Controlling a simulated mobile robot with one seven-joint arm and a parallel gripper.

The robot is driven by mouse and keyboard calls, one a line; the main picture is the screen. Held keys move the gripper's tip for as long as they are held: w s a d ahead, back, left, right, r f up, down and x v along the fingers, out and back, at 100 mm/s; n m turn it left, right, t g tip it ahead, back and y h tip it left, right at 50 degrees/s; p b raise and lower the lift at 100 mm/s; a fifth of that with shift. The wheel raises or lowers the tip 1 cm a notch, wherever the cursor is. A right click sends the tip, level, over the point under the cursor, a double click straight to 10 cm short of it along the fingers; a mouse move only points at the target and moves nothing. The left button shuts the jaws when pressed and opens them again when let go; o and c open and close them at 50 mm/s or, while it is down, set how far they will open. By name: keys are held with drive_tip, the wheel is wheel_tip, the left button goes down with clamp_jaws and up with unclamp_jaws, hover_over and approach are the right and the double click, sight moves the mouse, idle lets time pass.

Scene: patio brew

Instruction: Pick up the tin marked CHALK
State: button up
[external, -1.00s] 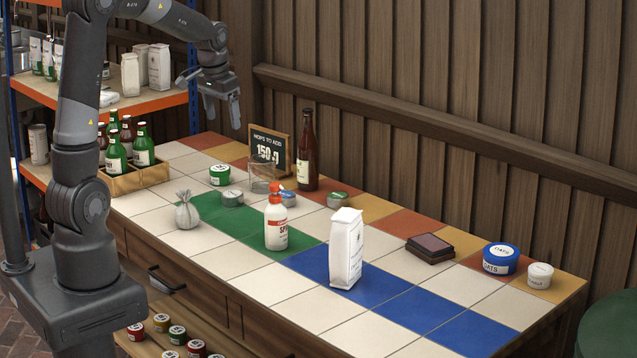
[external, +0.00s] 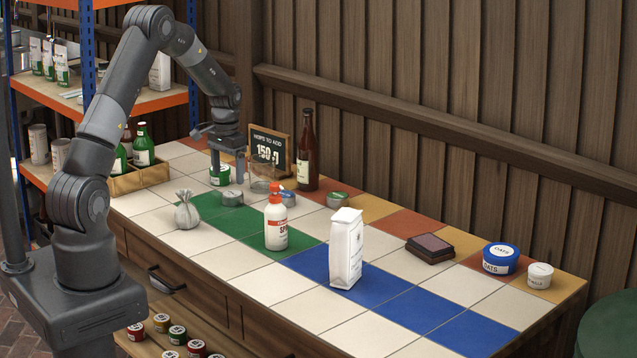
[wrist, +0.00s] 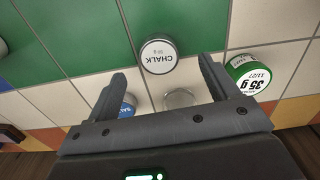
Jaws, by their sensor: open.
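The CHALK tin (wrist: 158,55) is a small round tin with a white lid and black lettering, upside down in the wrist view. It stands at the border of green and white tiles. In the external view, the grey tin (external: 232,199) just below and right of my gripper appears to be the same tin; its lettering is not readable there. My gripper (external: 228,175) points down over the far left part of the counter, open and empty. In the wrist view my gripper (wrist: 164,76) has its fingers apart, with the CHALK tin beyond the tips and between their lines.
Close by stand a clear glass (wrist: 180,98), a green tin marked 35 g (wrist: 252,76) and a blue-lidded tin (wrist: 127,106). White tiles at the front are clear.

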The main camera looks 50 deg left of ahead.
sight(232, 194)
drive_tip(key=f, duration=0.6)
drive_tip(key=shift+w+d+f, duration=0.15)
drive_tip(key=shift+w+f, duration=0.25)
drive_tip(key=shift+c, duration=0.6)
drive_tip(key=c, duration=1)
drive_tip(key=shift+r, duration=0.15)
